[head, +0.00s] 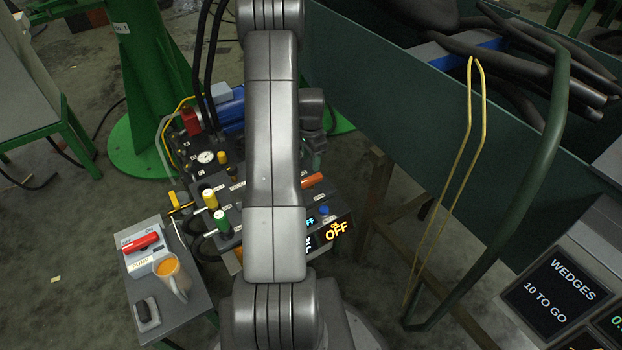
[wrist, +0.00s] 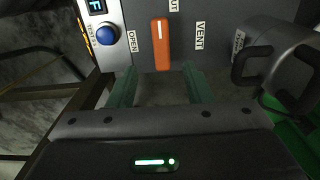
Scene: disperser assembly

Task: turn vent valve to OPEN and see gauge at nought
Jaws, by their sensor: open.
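The orange vent valve lever (wrist: 161,45) lies in line with the picture's height in the wrist view. A part-cut label ending in "UT" sits at its top end, "OPEN" is to its left and "VENT" to its right. The lever also shows in the head view (head: 313,181), right of my arm. My gripper (wrist: 160,84) is open and empty; its two green fingers are spread either side of the line of the lever, just short of its near end. In the head view my arm hides much of the panel. The white round gauge (head: 206,157) is too small to read.
A blue button (wrist: 107,34) and a lit display stand left of the lever. A dark grey handled part (wrist: 280,65) stands close on the right. In the head view, green and yellow knobs (head: 221,221) are left of my arm, and a green bin (head: 400,90) stands right.

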